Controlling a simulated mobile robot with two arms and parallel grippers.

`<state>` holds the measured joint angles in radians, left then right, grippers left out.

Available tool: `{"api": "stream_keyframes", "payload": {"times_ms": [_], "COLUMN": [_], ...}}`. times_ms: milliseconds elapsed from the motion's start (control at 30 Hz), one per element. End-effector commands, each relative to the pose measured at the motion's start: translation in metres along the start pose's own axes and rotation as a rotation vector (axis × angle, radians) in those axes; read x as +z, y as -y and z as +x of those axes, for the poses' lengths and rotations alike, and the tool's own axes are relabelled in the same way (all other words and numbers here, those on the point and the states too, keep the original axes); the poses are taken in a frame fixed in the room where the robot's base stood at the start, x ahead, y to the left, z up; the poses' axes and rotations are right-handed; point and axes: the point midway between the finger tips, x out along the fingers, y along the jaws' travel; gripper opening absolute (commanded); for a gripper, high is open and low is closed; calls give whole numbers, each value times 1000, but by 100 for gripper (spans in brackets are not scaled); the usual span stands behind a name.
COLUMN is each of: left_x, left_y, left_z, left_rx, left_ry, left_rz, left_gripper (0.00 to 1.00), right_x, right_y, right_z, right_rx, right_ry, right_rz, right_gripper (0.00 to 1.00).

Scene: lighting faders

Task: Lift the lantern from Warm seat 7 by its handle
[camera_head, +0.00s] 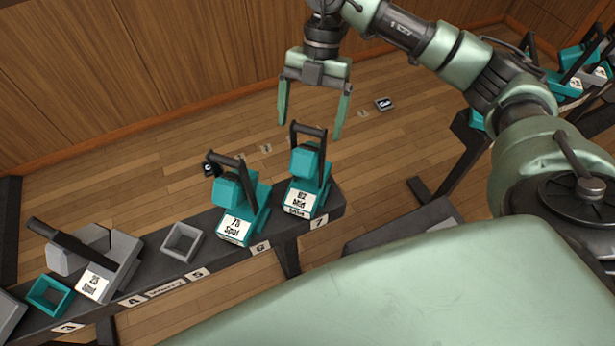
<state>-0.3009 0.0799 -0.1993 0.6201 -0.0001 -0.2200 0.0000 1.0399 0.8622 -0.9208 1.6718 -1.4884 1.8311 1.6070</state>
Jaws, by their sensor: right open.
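The lantern at seat 7 (305,169) is teal with a black upright handle (325,155) and a white label on its front. It stands at the right end of the dark rail, by the "7" tag (319,222). My right gripper (309,132) points down with its two green fingers spread wide. In the picture its fingertips lie on either side of the top of this lantern and its handle. It looks empty; whether the fingers are level with the handle or above and behind it, I cannot tell. My left gripper is not in view.
A second teal lantern (236,195) stands close left at seat 6. Further left are an empty grey seat (181,242), a grey lantern (97,267) and an empty teal seat (49,296). Another rail with teal lanterns (567,88) is at the far right. Wooden floor lies behind.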

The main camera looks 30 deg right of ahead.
Motion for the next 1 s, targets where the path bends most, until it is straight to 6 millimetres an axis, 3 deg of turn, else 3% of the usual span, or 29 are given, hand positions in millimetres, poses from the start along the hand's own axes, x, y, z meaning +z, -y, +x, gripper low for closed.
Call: {"api": "stream_keyframes", "payload": {"times_ms": [267, 400, 700, 1000], "left_x": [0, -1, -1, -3], "left_y": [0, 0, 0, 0], "left_z": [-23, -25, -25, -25], "left_rx": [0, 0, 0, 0], "left_ry": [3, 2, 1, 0], "left_rz": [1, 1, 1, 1], "left_gripper": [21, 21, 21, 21], "right_x": [-8, -7, -6, -6], "right_y": [3, 2, 1, 1], "right_z": [34, 53, 58, 58], "right_rx": [-3, 0, 2, 2], "right_ry": [-4, -3, -1, -2], "right_rz": [-3, -4, -4, -4], "right_gripper": [93, 93, 90, 6]}}
